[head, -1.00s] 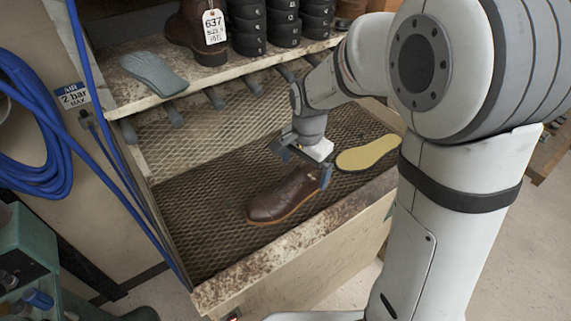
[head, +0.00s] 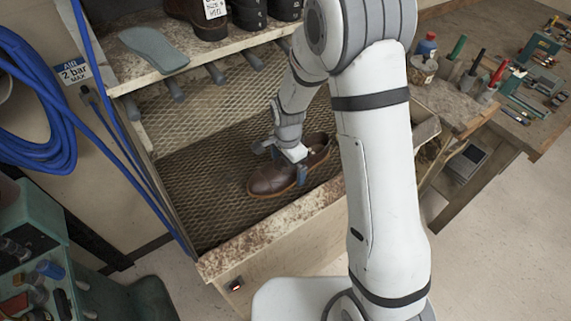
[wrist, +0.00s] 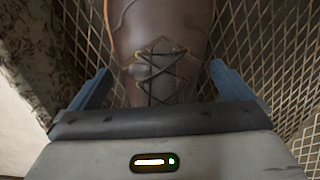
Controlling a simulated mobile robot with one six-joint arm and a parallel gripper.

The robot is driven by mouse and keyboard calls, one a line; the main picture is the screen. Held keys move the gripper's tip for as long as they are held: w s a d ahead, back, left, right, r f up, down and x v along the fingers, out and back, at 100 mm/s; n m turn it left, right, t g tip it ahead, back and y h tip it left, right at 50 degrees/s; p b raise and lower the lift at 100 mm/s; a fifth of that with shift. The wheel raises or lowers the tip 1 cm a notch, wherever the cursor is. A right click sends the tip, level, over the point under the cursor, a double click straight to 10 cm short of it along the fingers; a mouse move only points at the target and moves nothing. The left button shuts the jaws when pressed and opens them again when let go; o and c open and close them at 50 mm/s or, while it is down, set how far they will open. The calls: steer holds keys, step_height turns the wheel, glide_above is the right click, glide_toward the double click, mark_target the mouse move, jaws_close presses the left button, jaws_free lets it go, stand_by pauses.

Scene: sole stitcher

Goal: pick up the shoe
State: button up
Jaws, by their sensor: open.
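The shoe (head: 272,181) is brown leather with dark laces and a tan sole edge. It lies upright on the mesh shelf, toe to the left in the head view. My gripper (head: 287,166) is over the middle of the shoe with its blue fingers apart. In the wrist view the laced upper of the shoe (wrist: 158,50) sits between the two open fingers (wrist: 157,88), one on each side. I cannot tell whether the fingers touch it. My arm hides the part of the shelf to the right of the shoe.
The mesh shelf (head: 200,205) has a raised, worn front edge (head: 270,238). A rack above holds a grey sole (head: 153,48) and a tagged boot (head: 204,14). Blue hoses hang at left. A cluttered workbench (head: 470,97) stands at right. Mesh left of the shoe is clear.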

steer(key=shift+f, duration=0.15)
steer(key=shift+c, duration=0.6)
steer(key=c, duration=1.1)
